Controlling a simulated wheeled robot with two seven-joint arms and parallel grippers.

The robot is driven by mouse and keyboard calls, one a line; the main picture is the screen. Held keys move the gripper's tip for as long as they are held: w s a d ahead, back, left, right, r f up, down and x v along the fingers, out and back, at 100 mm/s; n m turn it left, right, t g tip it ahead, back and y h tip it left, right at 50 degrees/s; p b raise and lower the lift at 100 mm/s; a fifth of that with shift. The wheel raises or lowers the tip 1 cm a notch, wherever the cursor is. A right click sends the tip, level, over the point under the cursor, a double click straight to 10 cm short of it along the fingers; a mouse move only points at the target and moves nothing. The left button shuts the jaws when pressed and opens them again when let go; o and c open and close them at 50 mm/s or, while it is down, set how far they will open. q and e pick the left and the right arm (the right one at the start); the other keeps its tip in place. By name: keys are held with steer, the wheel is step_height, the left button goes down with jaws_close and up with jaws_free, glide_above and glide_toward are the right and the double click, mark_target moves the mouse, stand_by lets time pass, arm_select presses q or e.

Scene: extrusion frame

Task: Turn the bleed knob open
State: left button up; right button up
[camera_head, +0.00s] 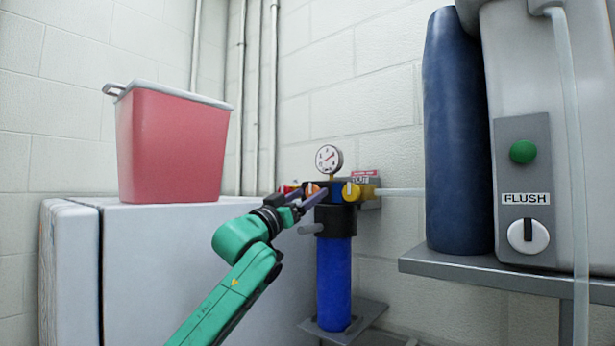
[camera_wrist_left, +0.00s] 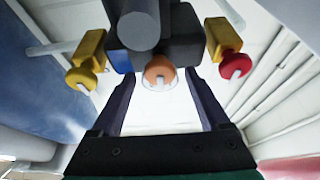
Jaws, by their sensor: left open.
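A filter assembly with a blue housing (camera_head: 334,285) and a black head (camera_head: 336,219) stands by the wall. It carries an orange knob (camera_head: 311,188) in the middle, a yellow knob (camera_head: 350,191) to the right and a red knob (camera_head: 287,188) to the left. I cannot read which is the bleed knob. My left gripper (camera_head: 307,200) is open in front of the assembly. In the left wrist view, the orange knob (camera_wrist_left: 159,71) lies between the lines of the open fingers, the yellow knob (camera_wrist_left: 81,79) left and the red knob (camera_wrist_left: 232,66) right. Contact cannot be told. My right gripper is out of view.
A pressure gauge (camera_head: 329,158) sits above the head, with a small red-and-white sign (camera_head: 365,174) behind. A pink bin (camera_head: 172,146) stands on a white cabinet (camera_head: 150,250) at left. At right, a grey shelf (camera_head: 480,272) holds a blue cylinder (camera_head: 457,135) and a FLUSH panel (camera_head: 525,175).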

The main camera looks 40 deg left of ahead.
arm_select(q)
steer(key=shift+w, duration=0.15)
steer(key=c, duration=0.4)
jaws_close()
